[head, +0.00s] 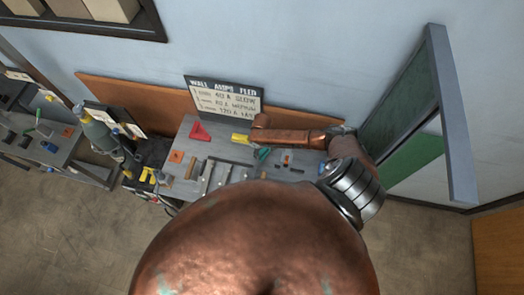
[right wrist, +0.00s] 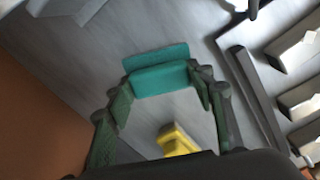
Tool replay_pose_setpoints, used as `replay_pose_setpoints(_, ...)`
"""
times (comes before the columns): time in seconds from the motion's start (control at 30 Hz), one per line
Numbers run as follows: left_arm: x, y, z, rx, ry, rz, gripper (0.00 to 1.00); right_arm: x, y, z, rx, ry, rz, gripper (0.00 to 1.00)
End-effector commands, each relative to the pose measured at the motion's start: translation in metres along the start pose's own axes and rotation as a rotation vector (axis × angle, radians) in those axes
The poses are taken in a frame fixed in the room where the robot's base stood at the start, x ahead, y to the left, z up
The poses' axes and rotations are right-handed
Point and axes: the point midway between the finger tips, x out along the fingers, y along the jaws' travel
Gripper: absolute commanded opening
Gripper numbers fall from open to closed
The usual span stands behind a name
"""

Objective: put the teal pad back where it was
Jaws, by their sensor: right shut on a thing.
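The teal pad (right wrist: 160,78) is between the fingertips of my right gripper (right wrist: 160,84) in the right wrist view. The dark green fingers are shut on its two ends. The pad is over the grey tabletop; I cannot tell whether it touches it. In the head view my right gripper (head: 262,154) is small, over the middle of the grey table (head: 228,150), and the pad cannot be made out clearly from the fingers. My left gripper is not in view.
A yellow block (right wrist: 178,140) lies close by my right gripper. A red piece (head: 200,131) and a dark rail (right wrist: 257,98) are on the table. A lettered sign (head: 222,98) stands behind. A green-panelled frame (head: 400,95) stands to the right.

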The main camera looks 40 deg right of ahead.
Motion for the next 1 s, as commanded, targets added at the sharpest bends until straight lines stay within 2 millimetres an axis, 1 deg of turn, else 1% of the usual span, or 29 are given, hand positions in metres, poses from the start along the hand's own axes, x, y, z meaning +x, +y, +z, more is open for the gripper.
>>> replay_pose_setpoints(0.07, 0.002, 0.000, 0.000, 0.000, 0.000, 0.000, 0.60, 0.003, 0.000, 0.000, 0.000, 0.000, 0.000, 0.25)
replay_pose_setpoints(0.1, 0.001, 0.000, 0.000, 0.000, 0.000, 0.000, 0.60, 0.003, 0.000, 0.000, 0.000, 0.000, 0.000, 0.51)
replay_pose_setpoints(0.33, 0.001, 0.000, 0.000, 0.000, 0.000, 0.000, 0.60, 0.003, 0.000, 0.000, 0.000, -0.001, 0.000, 0.67)
replay_pose_setpoints(0.6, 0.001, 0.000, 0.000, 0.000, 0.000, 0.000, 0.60, 0.002, 0.000, 0.000, 0.000, -0.001, 0.000, 0.67)
replay_pose_setpoints(0.73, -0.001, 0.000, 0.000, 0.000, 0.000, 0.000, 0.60, -0.007, 0.000, 0.000, 0.000, 0.000, 0.000, 0.67)
replay_pose_setpoints(0.87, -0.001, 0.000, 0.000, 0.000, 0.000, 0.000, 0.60, -0.029, 0.000, 0.000, -0.002, 0.002, 0.000, 0.67)
replay_pose_setpoints(1.0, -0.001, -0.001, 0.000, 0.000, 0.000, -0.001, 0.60, -0.060, 0.001, 0.000, -0.002, 0.002, 0.000, 0.67)
